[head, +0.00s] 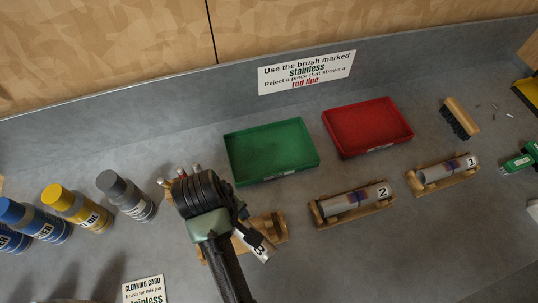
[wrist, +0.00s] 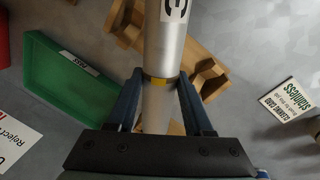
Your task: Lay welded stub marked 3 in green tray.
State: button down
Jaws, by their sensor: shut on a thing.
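The welded stub marked 3 (head: 259,250) is a grey metal tube with a black 3 on a white label. In the wrist view the stub (wrist: 163,55) runs up between the fingers of my gripper (wrist: 160,92), which is shut on it by a yellowish-brown band. Its wooden cradle (wrist: 200,62) shows behind it, and the stub appears to be above the cradle. In the head view my gripper (head: 243,222) and arm hide much of the stub and cradle (head: 275,232). The green tray (head: 268,175) is empty, behind and right of my gripper; the wrist view shows its PASS label (wrist: 80,62).
An empty red tray (head: 368,150) stands right of the green one. Stubs marked 2 (head: 350,201) and 1 (head: 445,172) lie in wooden cradles at right. A brush (head: 460,118) lies at far right. Several bottles (head: 78,207) stand at left. A cleaning card (head: 144,290) is in front.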

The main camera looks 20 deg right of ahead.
aim_at(270, 150)
jog(key=i, duration=0.5)
jog(key=i+z, duration=0.15)
jog(key=z, duration=0.3)
jog(key=i+z, duration=0.15)
jog(key=z, duration=1.05)
